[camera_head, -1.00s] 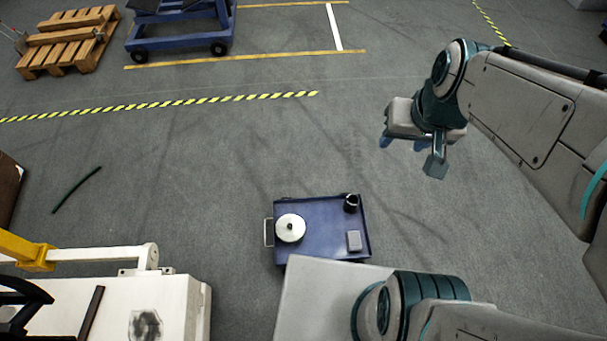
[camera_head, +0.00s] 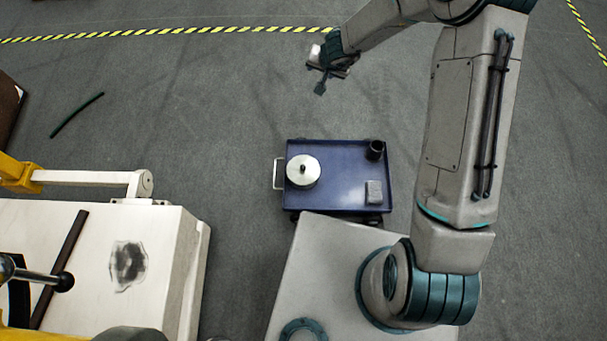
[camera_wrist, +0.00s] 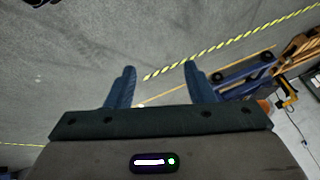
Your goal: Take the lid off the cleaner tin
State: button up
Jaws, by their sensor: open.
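The cleaner tin is most likely the round, pale tin (camera_head: 302,178) on the left part of a blue cart. Its lid (camera_head: 303,169) is on top and has a small dark knob in the middle. My gripper (camera_head: 316,78) is in the air beyond the cart's far edge, apart from the tin. In the wrist view its two blue fingers (camera_wrist: 158,88) are spread with nothing between them. The tin is not seen in the wrist view.
The blue cart (camera_head: 335,188) also holds a black cup (camera_head: 375,150) and a grey block (camera_head: 374,192). A white machine (camera_head: 160,255) with a dark smudge stands at left. A dark green rod (camera_head: 77,115) lies on the floor. Open floor surrounds the cart's far side.

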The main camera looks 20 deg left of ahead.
jog(key=s+a+f+m+g+h+b, duration=0.1)
jog(key=s+f+b, duration=0.1)
jog(key=f, duration=0.8)
jog(key=s+a+f+g+h+b, duration=0.1)
jog(key=s+f+g+b, duration=0.1)
jog(key=f, duration=0.7)
jog(key=g+h+b, duration=0.1)
jog(key=g+b, duration=0.1)
jog(key=b, duration=0.1)
send_over(303, 167)
notch_tip(303, 167, down, 11)
jog(key=shift+m, duration=0.3)
jog(key=f+b, duration=0.1)
jog(key=f, duration=0.2)
jog(key=f+b, duration=0.2)
jog(key=f, duration=0.2)
jog(key=shift+s+d, duration=0.15)
jog(key=shift+d, duration=0.05)
jog(key=shift+w+a+f+b, duration=0.1)
jog(key=shift+f+b, duration=0.65)
jog(key=shift+f, duration=0.7)
jog(key=shift+w+a+f+b, duration=0.1)
jog(key=shift+f+b, duration=0.6)
jog(key=shift+f, duration=0.7)
jog(key=shift+d, duration=0.1)
grip_shut()
